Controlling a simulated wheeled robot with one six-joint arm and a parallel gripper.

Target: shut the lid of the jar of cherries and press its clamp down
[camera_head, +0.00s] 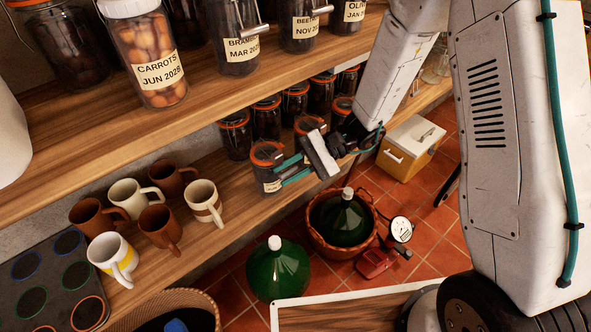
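A dark-filled jar (266,174) with an orange ring and a pale label stands at the front of the lower shelf. I cannot read its label, so I cannot tell whether it is the jar of cherries. My gripper (281,176) is at the right side of this jar. Its two teal fingers are apart, with their tips close to the jar; I cannot tell whether they touch it. The jar's lid and clamp are too small to make out clearly. Another orange-ringed jar (308,125) stands behind my gripper, partly hidden.
More dark jars (267,118) stand behind. Several mugs (205,202) stand left on the lower shelf (190,262). The upper shelf (205,95) holds labelled jars, including carrots (150,55). Green demijohns (278,272), a basket (316,238) and a yellow-and-white box (408,150) are on the floor.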

